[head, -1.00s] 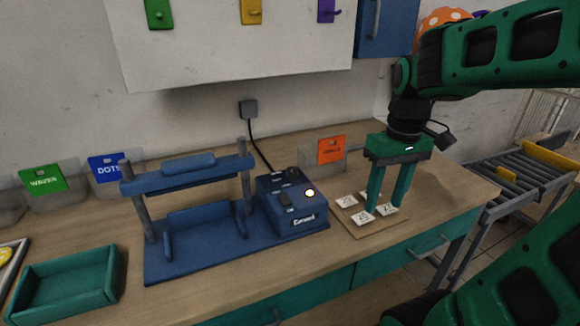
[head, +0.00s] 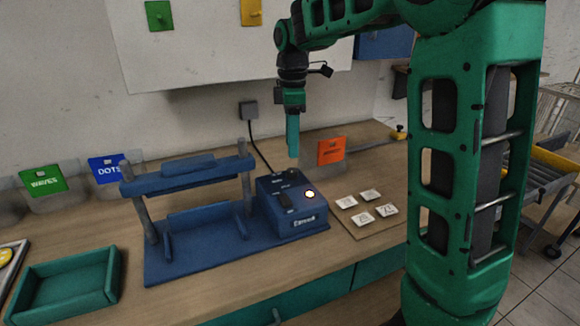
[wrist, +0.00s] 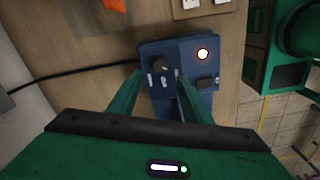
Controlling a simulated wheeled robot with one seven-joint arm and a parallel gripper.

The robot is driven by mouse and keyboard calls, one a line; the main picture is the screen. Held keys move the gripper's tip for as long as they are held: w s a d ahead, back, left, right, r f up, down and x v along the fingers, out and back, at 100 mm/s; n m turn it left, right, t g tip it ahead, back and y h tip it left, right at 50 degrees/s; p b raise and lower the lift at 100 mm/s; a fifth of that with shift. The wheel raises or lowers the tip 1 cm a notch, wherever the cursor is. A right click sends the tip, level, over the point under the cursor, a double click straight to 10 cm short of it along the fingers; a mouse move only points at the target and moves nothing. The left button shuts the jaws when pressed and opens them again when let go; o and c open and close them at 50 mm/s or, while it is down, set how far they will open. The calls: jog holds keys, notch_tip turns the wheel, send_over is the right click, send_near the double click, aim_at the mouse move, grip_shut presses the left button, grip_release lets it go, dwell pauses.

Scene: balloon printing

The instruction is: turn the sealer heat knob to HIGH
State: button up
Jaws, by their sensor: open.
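The blue heat sealer (head: 185,245) stands on the wooden bench, with its control box (head: 305,222) at its right end. The black heat knob (wrist: 162,65) sits on top of the control box in the wrist view, with small white labels below it too small to read. My gripper (head: 292,156) is above the back of the box, pointing down. In the wrist view the two green fingers of my gripper (wrist: 157,80) are apart on either side of the knob, with nothing held. In the head view the finger hides the knob.
A black cord (head: 258,150) runs to the wall outlet. White cards (head: 371,195) lie on a board to the right. An orange-labelled bin (head: 331,151) stands behind, and a green tray (head: 112,285) at left.

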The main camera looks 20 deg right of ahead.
aim_at(292, 170)
notch_tip(292, 170, down, 8)
jog(key=shift+r, duration=0.1)
dwell(0.4)
jog(key=c, duration=1.1)
